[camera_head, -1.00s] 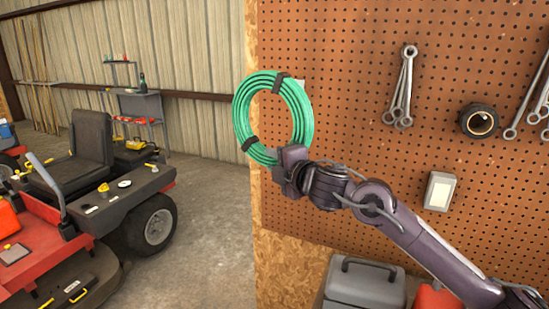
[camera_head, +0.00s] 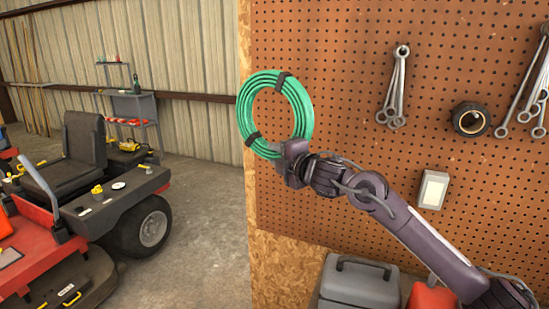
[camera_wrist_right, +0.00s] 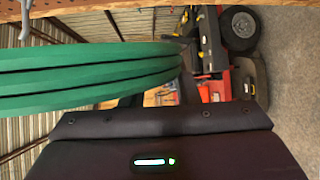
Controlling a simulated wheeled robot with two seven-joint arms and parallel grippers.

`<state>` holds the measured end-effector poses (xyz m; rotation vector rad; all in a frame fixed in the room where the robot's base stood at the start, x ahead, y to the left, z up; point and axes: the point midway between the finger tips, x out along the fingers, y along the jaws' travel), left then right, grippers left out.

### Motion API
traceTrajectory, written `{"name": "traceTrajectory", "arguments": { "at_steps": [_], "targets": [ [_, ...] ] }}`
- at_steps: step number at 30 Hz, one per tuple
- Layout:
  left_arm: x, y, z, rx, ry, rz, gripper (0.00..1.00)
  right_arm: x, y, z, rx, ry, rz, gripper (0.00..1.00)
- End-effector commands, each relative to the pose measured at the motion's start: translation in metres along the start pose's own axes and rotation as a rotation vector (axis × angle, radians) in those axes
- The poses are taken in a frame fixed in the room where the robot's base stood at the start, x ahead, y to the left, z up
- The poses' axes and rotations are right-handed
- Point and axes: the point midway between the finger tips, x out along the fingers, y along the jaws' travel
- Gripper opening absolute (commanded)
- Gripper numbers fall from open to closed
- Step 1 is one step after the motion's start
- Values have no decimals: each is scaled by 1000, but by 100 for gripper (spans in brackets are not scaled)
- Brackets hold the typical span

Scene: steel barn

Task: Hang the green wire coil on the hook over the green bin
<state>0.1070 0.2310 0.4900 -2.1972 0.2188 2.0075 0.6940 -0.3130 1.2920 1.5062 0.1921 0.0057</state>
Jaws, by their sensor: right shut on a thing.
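The green wire coil (camera_head: 304,104) is a ring of several strands with dark ties, held up in front of the pegboard's left edge in the head view. My right gripper (camera_head: 288,156) is shut on the coil's lower right side. In the right wrist view the coil (camera_wrist_right: 90,78) spans the left half, above the dark gripper body. A pale metal prong (camera_wrist_right: 26,18) shows at that view's top left; I cannot tell if it is the hook. No green bin shows. My left gripper is not in view.
The pegboard (camera_head: 330,60) carries wrenches (camera_head: 397,90), a tape roll (camera_head: 470,119) and a pale box (camera_head: 433,189). A grey toolbox (camera_head: 358,284) stands below. A red mower (camera_head: 85,190) stands at left, with open floor (camera_head: 207,215) between.

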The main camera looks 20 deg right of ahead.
Motion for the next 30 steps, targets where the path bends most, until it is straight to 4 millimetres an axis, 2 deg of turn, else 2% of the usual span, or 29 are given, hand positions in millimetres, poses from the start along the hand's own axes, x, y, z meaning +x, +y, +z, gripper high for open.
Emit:
{"name": "traceTrajectory", "arguments": {
  "at_steps": [30],
  "targets": [
    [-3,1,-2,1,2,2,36,33,-1,47,1,0,8,0]
  ]
}}
